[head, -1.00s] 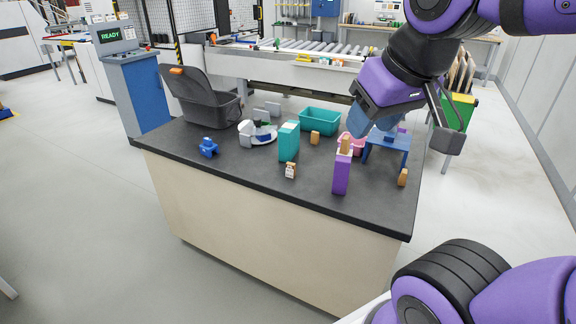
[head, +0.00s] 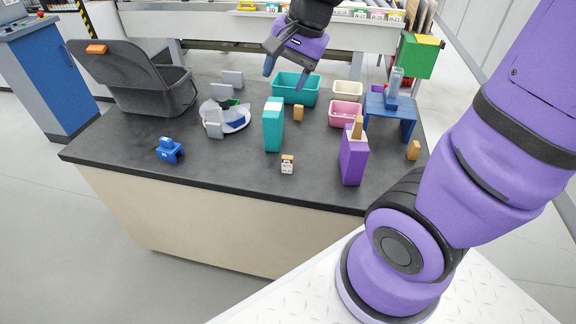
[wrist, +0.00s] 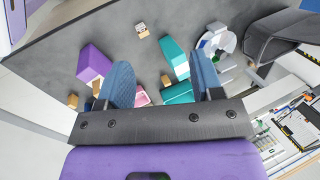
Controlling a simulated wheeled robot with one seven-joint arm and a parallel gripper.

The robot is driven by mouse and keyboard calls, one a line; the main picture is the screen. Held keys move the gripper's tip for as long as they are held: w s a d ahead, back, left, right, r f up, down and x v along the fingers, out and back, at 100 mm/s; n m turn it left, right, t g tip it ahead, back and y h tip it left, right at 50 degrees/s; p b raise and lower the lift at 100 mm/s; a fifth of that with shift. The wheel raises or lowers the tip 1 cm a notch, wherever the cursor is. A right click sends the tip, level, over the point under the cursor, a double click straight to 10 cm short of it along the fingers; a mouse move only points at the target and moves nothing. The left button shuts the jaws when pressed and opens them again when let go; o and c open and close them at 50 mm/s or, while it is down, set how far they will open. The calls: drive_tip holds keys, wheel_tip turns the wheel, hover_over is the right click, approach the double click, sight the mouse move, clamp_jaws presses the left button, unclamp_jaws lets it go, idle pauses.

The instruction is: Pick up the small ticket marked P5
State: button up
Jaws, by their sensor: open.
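No marking P5 can be read in either view, so I cannot tell which piece is that ticket. A small tan block with a white printed label (head: 287,164) stands near the table's front edge; it also shows at the top of the wrist view (wrist: 142,30). A pale piece shows at the top of the teal box (head: 273,130), and a tan piece (head: 358,127) sticks up from the purple box (head: 353,162). My gripper (head: 286,73) is open and empty, high over the back of the table near the teal tray. Its blue fingers (wrist: 161,76) show in the wrist view.
On the dark table (head: 230,170) stand a grey lidded bin (head: 155,95), a white round holder (head: 225,120), a blue piece (head: 170,150), a teal tray (head: 296,90), a pink tray (head: 345,114) and a blue stand (head: 391,112). The front middle is mostly clear.

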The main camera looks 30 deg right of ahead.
drive_tip(key=w+d+f+m+g, duration=0.1)
drive_tip(key=w+d+f+m, duration=0.1)
drive_tip(key=w+f+m, duration=0.8)
drive_tip(key=m+g+h, duration=0.2)
drive_tip(key=m+h, duration=0.1)
drive_tip(key=m, duration=0.3)
approach(287, 164)
drive_tip(key=shift+d+f, duration=0.2)
drive_tip(key=shift+d, duration=0.35)
wheel_tip(287, 164, down, 4)
drive_tip(key=shift+w+d+f, duration=0.1)
drive_tip(key=shift+f, duration=0.05)
drive_tip(key=shift+w+a+f, duration=0.1)
drive_tip(key=shift+w+f, duration=0.05)
drive_tip(key=shift+f, duration=1.5)
drive_tip(key=shift+w+a+f, duration=0.1)
drive_tip(key=shift+f, duration=1.55)
drive_tip(key=shift+c, duration=0.3)
drive_tip(key=c, duration=0.9)
